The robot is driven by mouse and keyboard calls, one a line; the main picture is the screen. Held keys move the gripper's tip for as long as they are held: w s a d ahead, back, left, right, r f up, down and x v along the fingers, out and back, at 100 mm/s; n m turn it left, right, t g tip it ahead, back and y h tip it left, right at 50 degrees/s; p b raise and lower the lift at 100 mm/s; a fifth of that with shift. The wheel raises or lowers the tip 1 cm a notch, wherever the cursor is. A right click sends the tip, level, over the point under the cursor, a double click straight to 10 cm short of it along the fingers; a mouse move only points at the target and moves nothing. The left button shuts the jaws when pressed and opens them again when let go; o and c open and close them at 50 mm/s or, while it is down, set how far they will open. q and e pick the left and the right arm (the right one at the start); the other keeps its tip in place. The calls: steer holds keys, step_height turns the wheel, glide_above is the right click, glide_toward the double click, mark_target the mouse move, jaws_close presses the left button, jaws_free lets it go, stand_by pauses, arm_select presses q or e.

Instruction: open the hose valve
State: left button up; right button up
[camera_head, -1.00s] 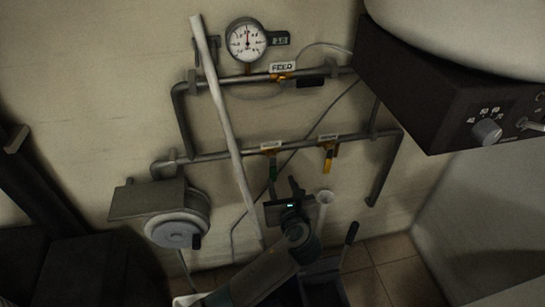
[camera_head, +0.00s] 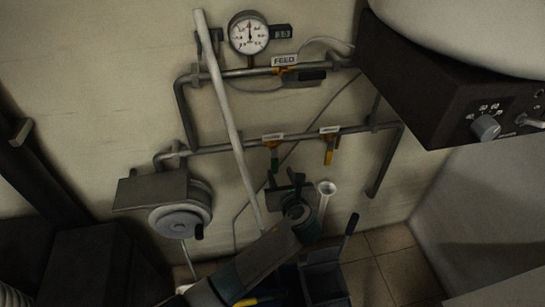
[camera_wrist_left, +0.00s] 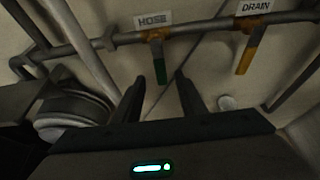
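The hose valve (camera_head: 274,156) sits on the lower wall pipe. My left gripper (camera_head: 285,180) is just below the handle in the head view. Its two fingers are apart, with nothing between them, and point up toward the valve (camera_wrist_left: 157,85). I see no contact with the handle. My right gripper is not in view.
The drain valve (camera_head: 329,154) with a yellow handle is just right. The feed valve (camera_head: 290,70) and gauge (camera_head: 249,34) are above. A pale slanting pole (camera_head: 222,105) stands close left of the hose valve. A hose reel (camera_head: 180,218) is lower left; a dark heater box (camera_head: 440,90) is upper right.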

mark_target(273, 157)
arm_select(q)
steer(key=x, duration=1.3)
steer(key=shift+w+a+f+p, duration=0.1)
steer(key=shift+w+f+p, duration=0.15)
steer(key=shift+w+p, duration=0.05)
jaws_close()
